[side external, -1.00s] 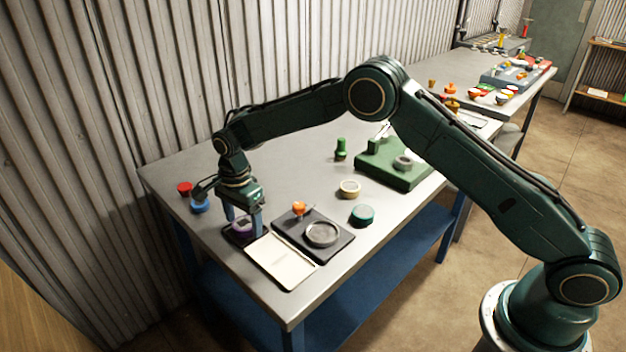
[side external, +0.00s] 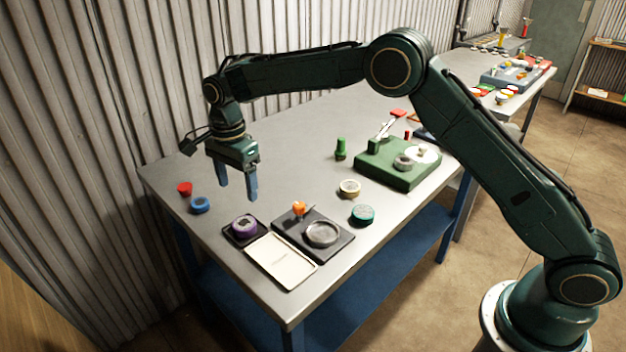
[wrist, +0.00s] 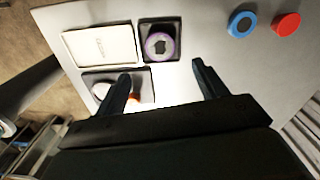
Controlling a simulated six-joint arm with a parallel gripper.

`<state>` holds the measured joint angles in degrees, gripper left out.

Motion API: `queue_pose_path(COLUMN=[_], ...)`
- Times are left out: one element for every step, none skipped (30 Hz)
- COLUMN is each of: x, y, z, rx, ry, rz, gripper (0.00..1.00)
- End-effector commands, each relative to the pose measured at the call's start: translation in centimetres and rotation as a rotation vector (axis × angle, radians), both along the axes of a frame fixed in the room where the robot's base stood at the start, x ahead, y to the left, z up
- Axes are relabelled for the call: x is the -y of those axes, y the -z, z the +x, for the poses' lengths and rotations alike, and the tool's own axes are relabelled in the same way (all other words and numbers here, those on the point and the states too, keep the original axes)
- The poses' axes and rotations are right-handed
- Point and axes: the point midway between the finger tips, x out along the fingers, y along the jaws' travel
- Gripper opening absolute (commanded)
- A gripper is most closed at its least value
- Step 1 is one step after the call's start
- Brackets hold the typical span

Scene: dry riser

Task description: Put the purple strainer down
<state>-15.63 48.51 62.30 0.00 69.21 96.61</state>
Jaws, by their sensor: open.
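The purple strainer (side external: 244,225) is a purple ring-shaped piece sitting in a small dark square tray (side external: 232,238) near the table's front left. In the wrist view the strainer (wrist: 160,44) lies inside the dark tray (wrist: 174,22), beyond my fingertips and between their lines. My gripper (side external: 238,192) is open and empty, raised above the table behind the strainer and apart from it. Its two blue fingers also show spread in the wrist view (wrist: 160,80).
A cream pad (side external: 280,259) and a black plate with a round metal dish (side external: 322,234) and orange knob (side external: 299,208) adjoin the tray. A blue ring (side external: 200,205) and red piece (side external: 184,188) lie left. A green press (side external: 396,165) stands right.

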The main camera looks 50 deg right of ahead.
Motion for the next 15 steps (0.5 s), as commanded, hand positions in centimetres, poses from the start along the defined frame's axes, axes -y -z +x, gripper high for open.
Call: queue_pose_path(x=[0.0, 0.0, 0.0, 0.0, 0.0, 0.0, 0.0, 0.0, 0.0, 0.0, 0.0, 0.0, 0.0, 0.0, 0.0], y=[-0.6, -0.9, -1.2, -1.4, -1.6, -1.7, -1.8, -1.9, -1.9, -2.0, -2.0, -2.0, -2.0, -2.0, -2.0], z=[0.0, 0.1, 0.0, 0.0, 0.0, 0.0, 0.0, 0.0, 0.0, 0.0, 0.0, 0.0, 0.0, 0.0, 0.0], rx=[0.003, 0.003, 0.002, 0.002, 0.002, 0.002, 0.001, 0.001, 0.001, 0.001, 0.001, 0.0, 0.0, 0.0, 0.0], ry=[0.0, 0.0, 0.0, 0.0, 0.0, 0.0, 0.0, 0.0, 0.0, 0.0, 0.0, 0.0, 0.0, 0.0, 0.0], rz=[0.0, 0.0, 0.0, 0.0, 0.0, 0.0, 0.0, 0.0, 0.0, 0.0, 0.0, 0.0, 0.0, 0.0, 0.0], gripper=[0.71, 0.71, 0.71, 0.71, 0.71, 0.71, 0.71, 0.71, 0.71, 0.71, 0.71, 0.71, 0.71, 0.71, 0.71])
